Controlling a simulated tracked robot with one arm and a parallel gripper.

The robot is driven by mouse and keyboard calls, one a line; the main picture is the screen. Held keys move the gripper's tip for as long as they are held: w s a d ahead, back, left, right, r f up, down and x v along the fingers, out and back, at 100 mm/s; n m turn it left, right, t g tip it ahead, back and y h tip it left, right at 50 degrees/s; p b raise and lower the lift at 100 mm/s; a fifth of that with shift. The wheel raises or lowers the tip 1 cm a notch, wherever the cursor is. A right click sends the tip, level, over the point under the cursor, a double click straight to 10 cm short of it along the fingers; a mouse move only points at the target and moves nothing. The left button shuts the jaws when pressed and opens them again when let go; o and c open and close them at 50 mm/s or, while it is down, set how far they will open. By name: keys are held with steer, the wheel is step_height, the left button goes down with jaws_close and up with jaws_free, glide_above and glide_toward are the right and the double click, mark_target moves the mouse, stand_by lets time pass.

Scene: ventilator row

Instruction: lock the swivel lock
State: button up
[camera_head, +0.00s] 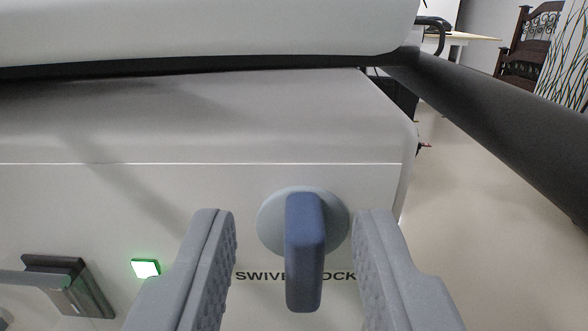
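The swivel lock is a blue lever handle (304,255) on a pale round disc (268,222), mounted on the front of a white housing (180,190). The lever points downward, slightly toward my camera. The printed label (262,276) below the disc reads "SWIVEL LOCK", partly hidden behind the lever. My gripper (294,262) is open, with one grey finger on each side of the lever. A gap shows between the lever and each finger.
A green lit indicator (146,268) and a metal latch-like part (70,288) are on the housing at left. A thick dark bar (500,130) slants down at right. Open floor (470,240) lies right of the housing. A wooden chair (527,45) stands far back.

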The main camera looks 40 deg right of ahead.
steer(key=shift+w+d, duration=0.35)
steer(key=shift+w, duration=0.2)
steer(key=shift+s+d, duration=0.1)
jaws_close()
